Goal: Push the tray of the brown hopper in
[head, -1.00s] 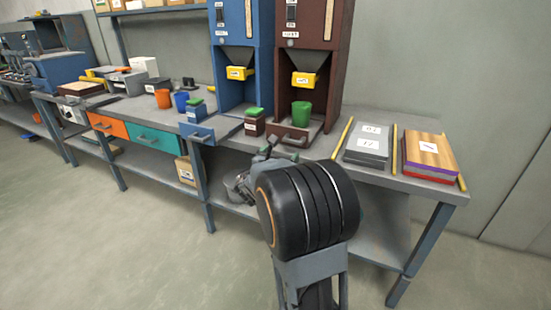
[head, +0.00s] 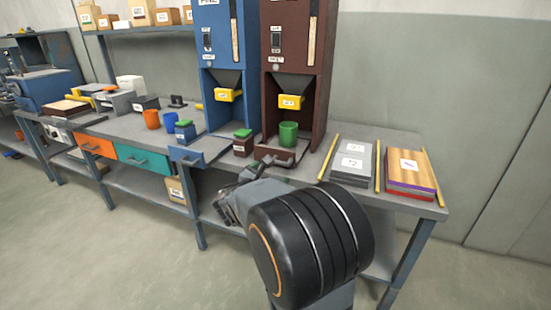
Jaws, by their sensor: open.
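The brown hopper (head: 318,92) stands on the bench against the wall, with a yellow spout. Its brown tray (head: 298,154) is at its foot and juts a little from the front; my arm is close to its front edge in the picture. A green cup (head: 288,134) stands upright over the tray area, below the spout. My gripper (head: 226,207) is open and empty, in front of the bench edge, left of and lower in the picture than the brown tray. My arm's large black joint hides part of the bench front.
The blue hopper (head: 222,60) stands to the left, its blue tray (head: 186,156) pulled out past the bench edge. Grey plates (head: 352,162) and a wood-topped stack (head: 408,168) lie at right between yellow strips. The floor at left is clear.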

